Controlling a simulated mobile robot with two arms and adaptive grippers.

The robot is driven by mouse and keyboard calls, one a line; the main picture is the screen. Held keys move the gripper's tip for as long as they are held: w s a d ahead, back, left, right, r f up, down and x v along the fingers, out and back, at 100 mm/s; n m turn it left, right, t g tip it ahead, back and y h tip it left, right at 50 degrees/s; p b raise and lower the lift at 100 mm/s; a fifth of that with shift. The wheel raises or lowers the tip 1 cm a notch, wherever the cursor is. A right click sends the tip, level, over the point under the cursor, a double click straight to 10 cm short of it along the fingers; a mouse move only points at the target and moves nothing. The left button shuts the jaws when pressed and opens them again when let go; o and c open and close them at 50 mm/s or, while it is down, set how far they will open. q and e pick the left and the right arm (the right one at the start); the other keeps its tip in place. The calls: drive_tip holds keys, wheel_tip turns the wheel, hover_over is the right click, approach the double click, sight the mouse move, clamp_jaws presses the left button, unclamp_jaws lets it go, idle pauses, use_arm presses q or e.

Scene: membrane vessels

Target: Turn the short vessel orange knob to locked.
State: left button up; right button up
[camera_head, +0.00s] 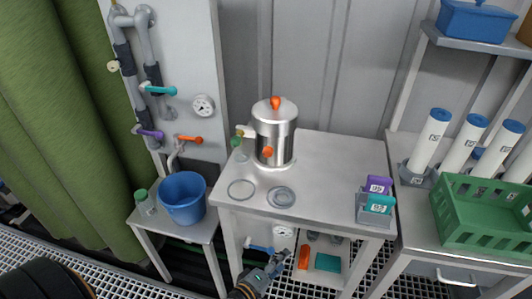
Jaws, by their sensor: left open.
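The short vessel (274,138) is a shiny metal cylinder standing upright near the back left of the metal table. An orange knob (275,103) stands on its lid. A second orange knob (267,152) is low on its front side. I cannot tell from the picture whether either is in a locked position. My left gripper (280,262) is open at the bottom, in front of and below the table's front edge. It is well apart from the vessel and seems to hold nothing. My right gripper is not in view.
The table (325,165) has two flat rings at its front left and a rack (375,218) of labelled cartridges at its front right. A blue bucket (183,195) and wall pipes with coloured valve handles are left. White tubes and a green crate (480,210) are right.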

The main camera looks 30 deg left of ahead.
sight(267, 155)
use_arm(q)
drive_tip(key=w+a+r+n+t+y, duration=0.1)
drive_tip(key=a+r+n+y, duration=0.2)
drive_tip(key=r+n, duration=0.45)
drive_tip(key=w+a+r+n+t+y+p, duration=0.1)
drive_tip(key=a+r+n+y, duration=0.15)
drive_tip(key=r+n, duration=0.5)
drive_tip(key=w+a+r+n+t+y, duration=0.1)
drive_tip(key=a+r+n+y, duration=0.1)
drive_tip(key=a+r+n, duration=0.4)
drive_tip(key=shift+n+t, duration=0.3)
drive_tip(key=x, duration=0.4)
drive_tip(key=d+r+p+x, duration=0.1)
drive_tip(key=x, duration=0.3)
drive_tip(key=d+p+x, duration=0.1)
drive_tip(key=x, duration=0.3)
drive_tip(key=shift+w+a+r, duration=0.1)
drive_tip(key=shift+w+r, duration=0.15)
drive_tip(key=shift+w, duration=0.25)
clamp_jaws()
